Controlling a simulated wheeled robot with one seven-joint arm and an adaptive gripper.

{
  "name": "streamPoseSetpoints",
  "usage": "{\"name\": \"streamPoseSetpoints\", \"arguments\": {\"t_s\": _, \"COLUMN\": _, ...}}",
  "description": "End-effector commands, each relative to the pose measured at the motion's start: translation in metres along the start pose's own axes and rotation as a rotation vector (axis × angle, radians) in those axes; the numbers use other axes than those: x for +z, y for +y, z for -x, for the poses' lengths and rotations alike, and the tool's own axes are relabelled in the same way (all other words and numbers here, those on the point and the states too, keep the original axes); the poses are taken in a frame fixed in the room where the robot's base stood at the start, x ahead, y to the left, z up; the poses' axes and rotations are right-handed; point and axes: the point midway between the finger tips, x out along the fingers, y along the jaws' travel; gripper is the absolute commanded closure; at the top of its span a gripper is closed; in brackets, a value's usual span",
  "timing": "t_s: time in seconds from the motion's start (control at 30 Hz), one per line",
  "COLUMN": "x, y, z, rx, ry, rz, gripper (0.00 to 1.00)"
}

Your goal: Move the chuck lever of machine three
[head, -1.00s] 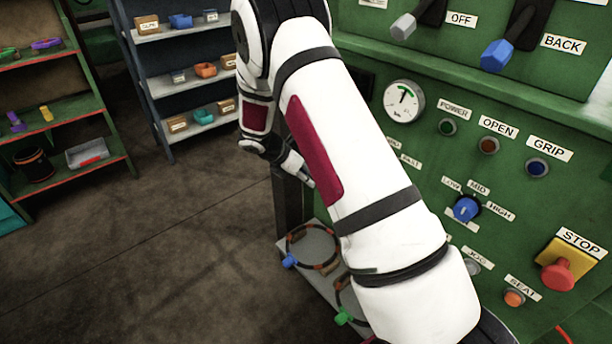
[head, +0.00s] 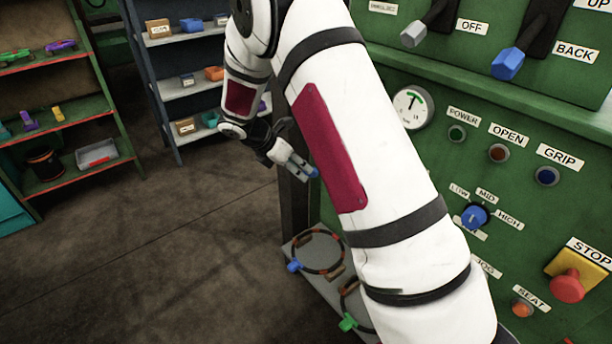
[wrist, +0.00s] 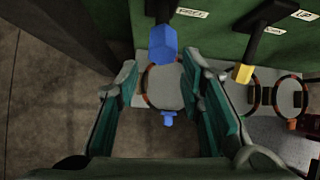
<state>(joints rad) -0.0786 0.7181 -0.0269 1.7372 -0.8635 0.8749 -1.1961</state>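In the head view, a grey-knobbed lever (head: 414,34) and a blue-knobbed lever (head: 508,63) stick out of the green machine panel (head: 440,165), by OFF and BACK labels. My gripper (head: 300,168) is left of that panel, partly hidden behind my arm. In the wrist view my gripper (wrist: 158,72) is open and empty, its fingers wide apart. A blue lever knob (wrist: 163,45) shows beyond and between the fingertips, apart from them. A yellow lever knob (wrist: 243,74) is to its right. No label that I can read names the chuck lever or machine three.
Rings with coloured clamps lie on a grey shelf (head: 292,252) low beside the machine; one ring (wrist: 147,90) shows between my fingers. A red stop button (head: 567,286) and dial (head: 413,108) are on the panel. Shelves (head: 175,90) stand back left. The floor (head: 170,260) there is clear.

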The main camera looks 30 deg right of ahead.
Motion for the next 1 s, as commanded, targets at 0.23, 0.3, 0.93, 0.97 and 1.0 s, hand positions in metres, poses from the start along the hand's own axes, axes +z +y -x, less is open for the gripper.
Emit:
{"name": "streamPoseSetpoints", "arguments": {"t_s": 0.23, "x": 0.000, "y": 0.001, "z": 0.031, "rx": 0.002, "ry": 0.000, "rz": 0.000, "gripper": 0.65}}
{"name": "streamPoseSetpoints", "arguments": {"t_s": 0.3, "x": -0.001, "y": 0.001, "z": 0.034, "rx": 0.002, "ry": 0.001, "rz": 0.000, "gripper": 0.65}}
{"name": "streamPoseSetpoints", "arguments": {"t_s": 0.93, "x": -0.064, "y": -0.018, "z": -0.016, "rx": -0.128, "ry": -0.173, "rz": 0.089, "gripper": 1.00}}
{"name": "streamPoseSetpoints", "arguments": {"t_s": 0.97, "x": -0.073, "y": -0.022, "z": -0.024, "rx": -0.147, "ry": -0.215, "rz": 0.104, "gripper": 1.00}}
{"name": "streamPoseSetpoints", "arguments": {"t_s": 1.0, "x": -0.084, "y": -0.027, "z": -0.034, "rx": -0.168, "ry": -0.274, "rz": 0.123, "gripper": 1.00}}
